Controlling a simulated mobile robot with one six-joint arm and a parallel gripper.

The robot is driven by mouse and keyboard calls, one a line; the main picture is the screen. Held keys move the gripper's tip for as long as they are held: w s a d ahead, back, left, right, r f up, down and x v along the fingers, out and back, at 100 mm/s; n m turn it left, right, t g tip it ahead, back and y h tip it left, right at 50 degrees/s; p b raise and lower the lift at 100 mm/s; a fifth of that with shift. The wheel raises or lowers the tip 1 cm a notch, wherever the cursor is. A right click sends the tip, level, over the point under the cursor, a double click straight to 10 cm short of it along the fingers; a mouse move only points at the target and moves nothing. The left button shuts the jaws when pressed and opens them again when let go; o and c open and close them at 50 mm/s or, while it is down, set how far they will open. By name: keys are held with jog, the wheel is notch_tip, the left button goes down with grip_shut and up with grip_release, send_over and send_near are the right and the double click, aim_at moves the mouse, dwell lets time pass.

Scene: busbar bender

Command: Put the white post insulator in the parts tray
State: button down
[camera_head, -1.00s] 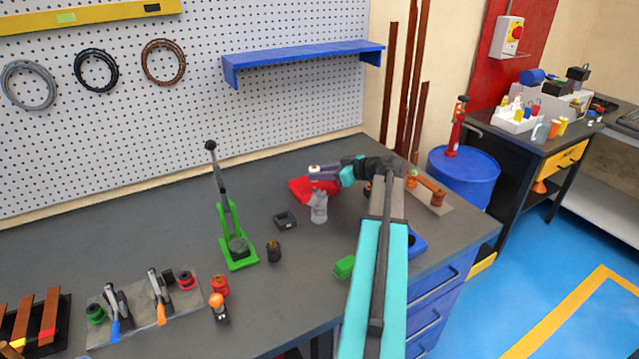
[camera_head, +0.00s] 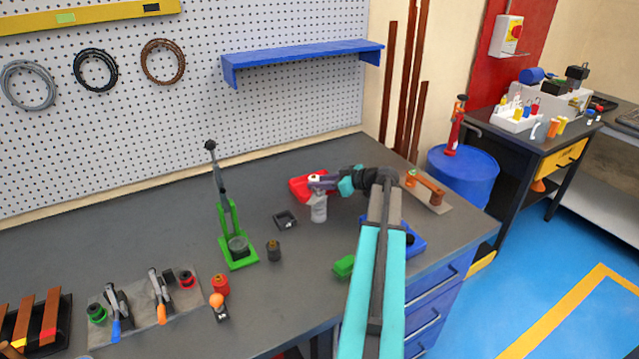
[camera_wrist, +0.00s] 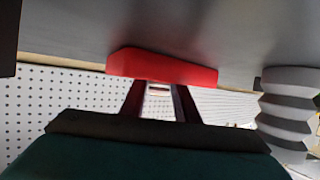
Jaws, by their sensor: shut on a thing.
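I cannot tell whether the piece touches the tray.
A grey ribbed upright object (camera_head: 319,209) stands close in front of my gripper; it also shows in the wrist view (camera_wrist: 286,108).

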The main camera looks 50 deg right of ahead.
jog(key=shift+f, duration=0.1)
jog(key=c, duration=1.6)
grip_release()
jog(key=shift+c, duration=0.2)
jog(key=shift+s+r, duration=0.15)
jog(key=shift+r, duration=0.1)
jog(key=b+v, duration=0.2)
jog(key=v, duration=0.9)
jog(key=shift+s+d+r, duration=0.1)
jog(key=shift+s+r, duration=0.05)
jog(key=shift+s, duration=0.2)
notch_tip(320, 180, up, 10)
jog(key=p, duration=0.9)
jog(key=shift+p, duration=0.3)
